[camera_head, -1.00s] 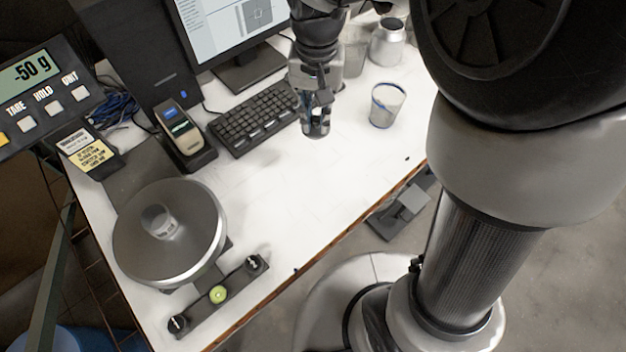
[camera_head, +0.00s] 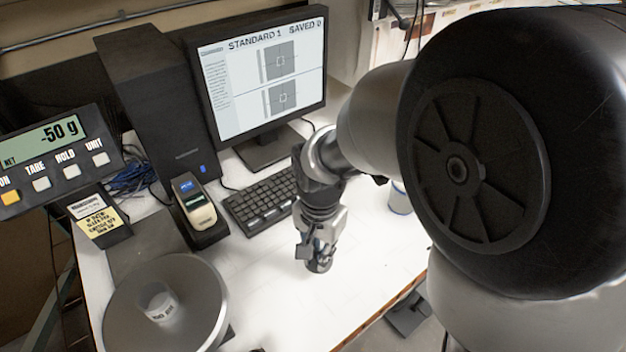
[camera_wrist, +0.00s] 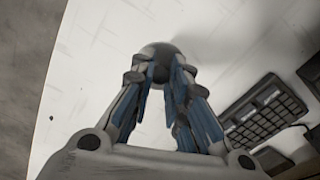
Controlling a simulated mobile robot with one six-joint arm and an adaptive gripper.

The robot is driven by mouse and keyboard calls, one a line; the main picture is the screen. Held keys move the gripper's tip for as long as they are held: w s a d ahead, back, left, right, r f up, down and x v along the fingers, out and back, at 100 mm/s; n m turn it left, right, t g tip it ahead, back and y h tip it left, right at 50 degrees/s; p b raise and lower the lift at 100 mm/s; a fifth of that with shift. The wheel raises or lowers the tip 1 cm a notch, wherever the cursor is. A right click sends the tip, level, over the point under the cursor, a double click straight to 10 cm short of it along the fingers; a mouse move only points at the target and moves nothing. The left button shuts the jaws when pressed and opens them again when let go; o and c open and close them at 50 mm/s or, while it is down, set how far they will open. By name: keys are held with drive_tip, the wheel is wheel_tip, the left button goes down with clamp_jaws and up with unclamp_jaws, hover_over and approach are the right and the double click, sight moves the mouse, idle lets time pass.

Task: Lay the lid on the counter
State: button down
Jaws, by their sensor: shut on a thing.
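The lid is a small, dark grey round piece (camera_wrist: 163,52) at the fingertips in the wrist view. My gripper (camera_wrist: 165,78) is shut on it, its blue-padded fingers coming together at its near side. In the head view my gripper (camera_head: 317,252) points down over the white counter (camera_head: 270,285), in front of the keyboard, with the lid (camera_head: 320,267) small and dark at its tip. The lid is at or just above the counter; I cannot tell whether it touches. The fingers hide part of it.
The keyboard (camera_head: 262,199) lies behind my gripper. A round metal pan (camera_head: 195,300) with a small cup (camera_head: 160,302) stands at the front left. A handheld device (camera_head: 194,203) sits in its dock. A white cup (camera_head: 400,198) is partly hidden by my arm. Bare counter surrounds the gripper.

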drive_tip(key=shift+f+b, duration=0.85)
drive_tip(key=shift+f, duration=1.8)
drive_tip(key=shift+f, duration=0.2)
drive_tip(key=c, duration=1.6)
unclamp_jaws()
drive_tip(key=shift+o, duration=0.2)
drive_tip(key=shift+r, duration=0.15)
